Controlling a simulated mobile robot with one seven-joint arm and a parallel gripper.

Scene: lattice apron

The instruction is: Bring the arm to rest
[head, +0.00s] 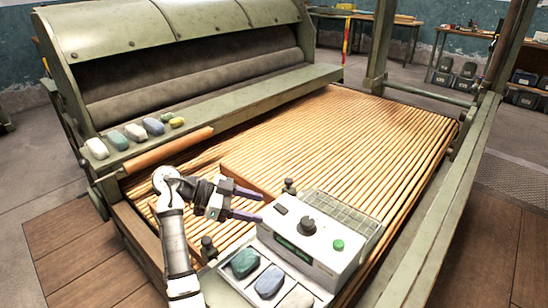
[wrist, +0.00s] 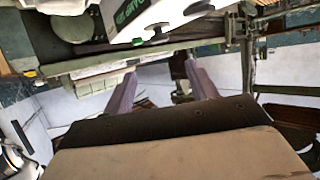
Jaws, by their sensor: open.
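My arm (head: 174,240) rises at the lower middle of the head view, bent at a white joint, and reaches to the right. My gripper (head: 261,206) is open, its two purple fingers apart with nothing between them. It hangs over the slatted apron (head: 370,130), just left of a white control box (head: 300,250) with a black knob and a green button. I cannot tell the exact height of the fingers above the slats. In the wrist view the gripper (wrist: 160,75) also shows spread, empty fingers, and the picture is tilted.
A tray (head: 236,281) beside the box holds a teal lump (head: 244,262), a blue-grey lump (head: 269,282) and a pale lump (head: 297,299). Several coloured lumps lie on the green machine's ledge (head: 230,105). A green rail (head: 440,215) runs along the right. The far slats are clear.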

